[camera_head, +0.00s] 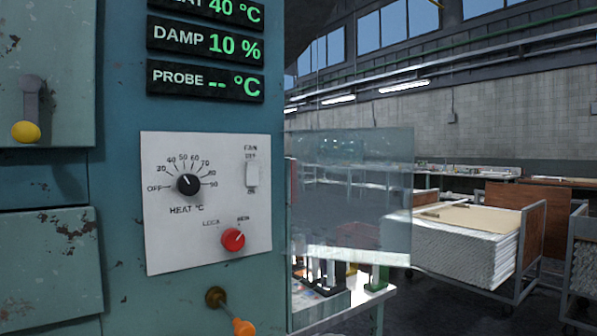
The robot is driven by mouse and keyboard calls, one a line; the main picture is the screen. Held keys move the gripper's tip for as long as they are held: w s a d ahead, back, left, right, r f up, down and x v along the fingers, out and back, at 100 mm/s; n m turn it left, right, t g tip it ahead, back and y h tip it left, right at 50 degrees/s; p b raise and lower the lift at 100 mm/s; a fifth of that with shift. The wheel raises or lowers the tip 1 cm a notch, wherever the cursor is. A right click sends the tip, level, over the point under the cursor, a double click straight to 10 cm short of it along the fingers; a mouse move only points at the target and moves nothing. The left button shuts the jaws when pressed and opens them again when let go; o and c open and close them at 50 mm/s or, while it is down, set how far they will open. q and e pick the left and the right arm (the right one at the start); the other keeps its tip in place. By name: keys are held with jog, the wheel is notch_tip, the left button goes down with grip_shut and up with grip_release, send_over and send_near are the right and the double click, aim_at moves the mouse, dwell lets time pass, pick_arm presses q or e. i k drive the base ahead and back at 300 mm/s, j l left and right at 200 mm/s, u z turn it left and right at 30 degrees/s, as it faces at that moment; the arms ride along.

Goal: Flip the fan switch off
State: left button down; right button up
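The fan switch (252,175) is a small pale rocker at the upper right of a white control panel (160,235). The word FAN stands above it, with small labels over and under the rocker. Which way the rocker is tipped is too small to tell. The panel is fixed to a worn teal cabinet (125,290). Neither of my grippers is in view.
The panel also has a black heat knob (189,184) and a red knob (233,239). An orange-tipped lever (242,326) sticks out below it. A clear pane (350,190) stands right of the cabinet. Displays (205,45) sit above.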

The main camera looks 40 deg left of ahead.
aim_at(252, 167)
jog(key=i+l+u, duration=0.1)
jog(key=i+u, duration=0.2)
jog(key=u, duration=0.15)
jog(key=i+l+u, duration=0.2)
jog(key=u, duration=0.2)
jog(key=i+l+u, duration=0.3)
jog(key=u, duration=0.15)
jog(key=i+l+u, duration=0.2)
jog(key=l+u, duration=0.25)
jog(key=i+l+u, duration=0.25)
jog(key=l+u, duration=0.25)
jog(key=l, duration=0.2)
